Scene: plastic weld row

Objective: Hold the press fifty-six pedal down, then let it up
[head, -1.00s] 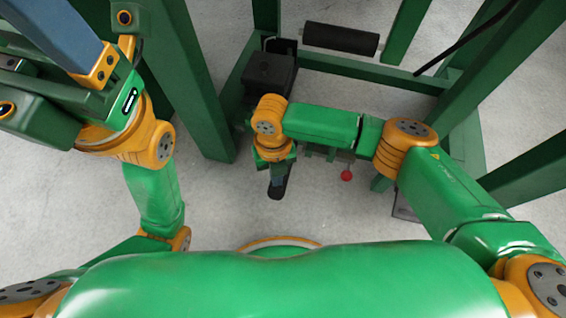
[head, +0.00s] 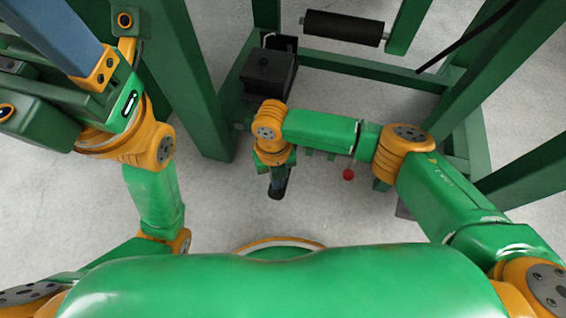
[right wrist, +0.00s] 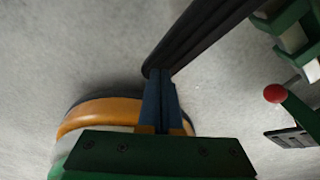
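The press pedal is a long dark bar with a rounded end; the end shows low over the floor in the head view (head: 276,193), and the bar runs up to the right in the right wrist view (right wrist: 205,32). My right gripper (right wrist: 157,74) points down with its blue fingers together. Its fingertips are at the pedal's rounded end and seem to touch it from above; the exact contact is hard to see. In the head view my right wrist hides most of the pedal. My left gripper (head: 55,35) is raised at the upper left, its fingertips out of frame.
A red ball knob (head: 348,174) on a thin lever stands right of the pedal. A black box (head: 269,72) and a black roller (head: 343,28) are behind, within the green frame posts (head: 185,70). Grey floor left of the pedal is clear.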

